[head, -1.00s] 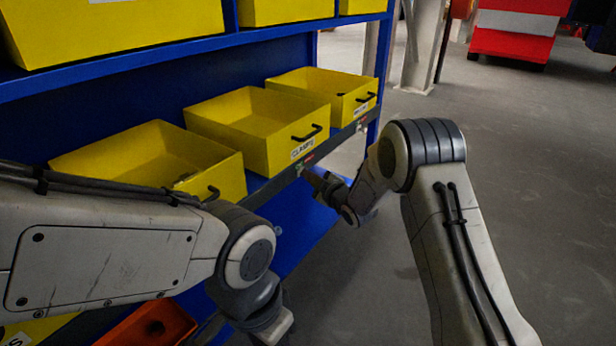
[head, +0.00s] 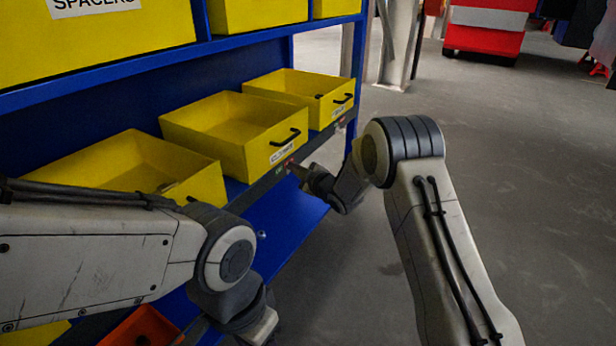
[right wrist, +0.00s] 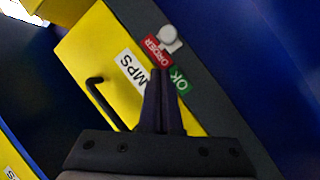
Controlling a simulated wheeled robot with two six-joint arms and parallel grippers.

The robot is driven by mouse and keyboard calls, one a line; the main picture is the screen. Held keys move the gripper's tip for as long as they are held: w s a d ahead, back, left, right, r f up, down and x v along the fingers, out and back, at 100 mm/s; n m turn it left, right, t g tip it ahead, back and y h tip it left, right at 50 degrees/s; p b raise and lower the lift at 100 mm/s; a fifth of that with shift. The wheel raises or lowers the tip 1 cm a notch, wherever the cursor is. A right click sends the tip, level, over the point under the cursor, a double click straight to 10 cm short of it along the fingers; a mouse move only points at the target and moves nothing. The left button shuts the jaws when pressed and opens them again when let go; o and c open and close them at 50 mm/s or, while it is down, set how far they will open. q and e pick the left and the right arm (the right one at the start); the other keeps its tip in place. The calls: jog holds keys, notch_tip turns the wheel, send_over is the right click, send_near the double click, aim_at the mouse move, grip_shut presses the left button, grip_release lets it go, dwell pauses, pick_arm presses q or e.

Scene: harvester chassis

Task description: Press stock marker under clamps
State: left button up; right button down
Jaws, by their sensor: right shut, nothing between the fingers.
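The yellow clamps bin (head: 235,128) sits on the blue shelf, and its label ends in "MPS" in the right wrist view (right wrist: 131,70). On the dark rail below it are a red ORDER label (right wrist: 157,50) and a green OK label (right wrist: 180,80). My right gripper (head: 293,167) is shut and empty. Its tips (right wrist: 163,71) appear over the rail near the OK label, apart from the white marker in the picture; contact cannot be told. My left arm is at lower left, its fingers outside the picture.
Yellow bins (head: 130,165) and (head: 305,95) stand on either side of the clamps bin. A spacers bin (head: 110,40) is on the shelf above. An orange bin (head: 142,328) is low at left. Open grey floor (head: 480,170) lies to the right.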

jog(key=p+v, duration=0.2)
jog(key=v, duration=0.8)
jog(key=shift+s+r, duration=0.2)
jog(key=shift+r, duration=0.1)
jog(key=shift+a, duration=0.15)
jog(key=s+a+r+m+g+h, duration=0.1)
jog(key=s+a+m+g+h, duration=0.15)
jog(key=s, duration=0.45)
jog(key=s+a+r+m+g+h, duration=0.2)
jog(key=s+a+g, duration=0.1)
jog(key=s, duration=0.4)
jog(key=s+d+m+g+h, duration=0.3)
jog(key=s+g, duration=0.5)
jog(key=s, duration=1.9)
notch_tip(320, 180, up, 37)
jog(key=s+p, duration=0.1)
jog(key=p, duration=3.5)
jog(key=shift+s+d, duration=0.3)
jog(key=shift+d, duration=0.2)
